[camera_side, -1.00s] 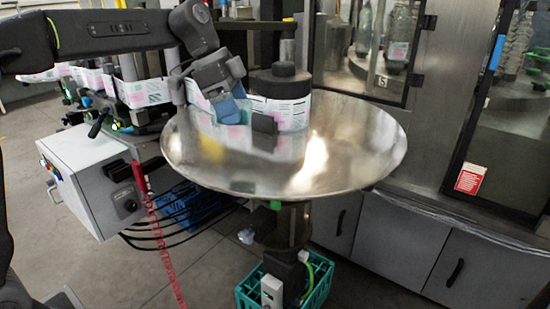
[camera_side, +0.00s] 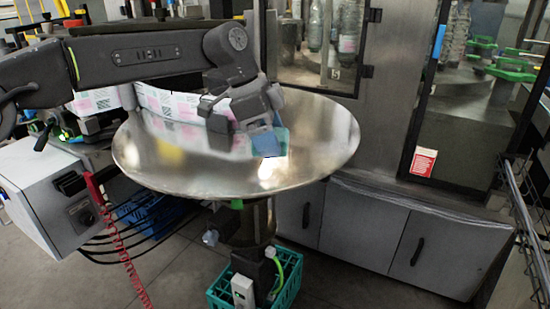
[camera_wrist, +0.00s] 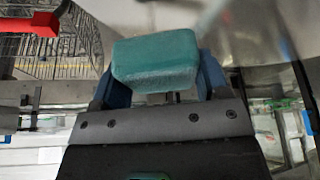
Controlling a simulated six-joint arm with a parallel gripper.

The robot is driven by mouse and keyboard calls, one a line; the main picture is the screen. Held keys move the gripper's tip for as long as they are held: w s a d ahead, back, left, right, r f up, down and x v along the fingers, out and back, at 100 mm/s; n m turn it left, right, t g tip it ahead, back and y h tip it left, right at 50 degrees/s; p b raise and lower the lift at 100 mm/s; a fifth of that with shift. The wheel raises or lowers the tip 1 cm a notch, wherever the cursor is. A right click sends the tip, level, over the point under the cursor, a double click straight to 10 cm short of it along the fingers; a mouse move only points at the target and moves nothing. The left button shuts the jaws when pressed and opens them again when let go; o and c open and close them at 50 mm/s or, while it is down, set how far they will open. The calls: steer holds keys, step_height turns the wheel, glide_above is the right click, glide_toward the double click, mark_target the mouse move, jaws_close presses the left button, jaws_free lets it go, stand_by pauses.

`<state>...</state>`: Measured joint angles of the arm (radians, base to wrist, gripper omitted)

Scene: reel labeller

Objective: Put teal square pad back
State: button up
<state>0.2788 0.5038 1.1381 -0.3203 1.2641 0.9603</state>
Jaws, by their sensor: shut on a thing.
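The teal square pad (camera_wrist: 155,60) is a small block with rounded edges, held between the blue fingers of my gripper (camera_wrist: 160,82) in the wrist view. In the side view the teal pad (camera_side: 283,139) shows at the right of the blue fingertips of my gripper (camera_side: 265,143), in front of or over the round metal table (camera_side: 200,178). I cannot tell whether the pad touches the table. My arm hides much of the table's back.
A printed label strip (camera_side: 180,103) runs behind my arm. A grey control box (camera_side: 50,190) stands at the left, and a teal crate (camera_side: 285,290) lies below the table. A machine door (camera_side: 320,45) rises behind it. The table's front half is clear.

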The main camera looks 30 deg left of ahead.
mark_target(275, 173)
steer(key=shift+d+f, duration=0.4)
steer(key=shift+d, duration=0.1)
steer(key=shift+f, duration=1.85)
steer(key=shift+f, duration=0.15)
steer(key=o, duration=0.8)
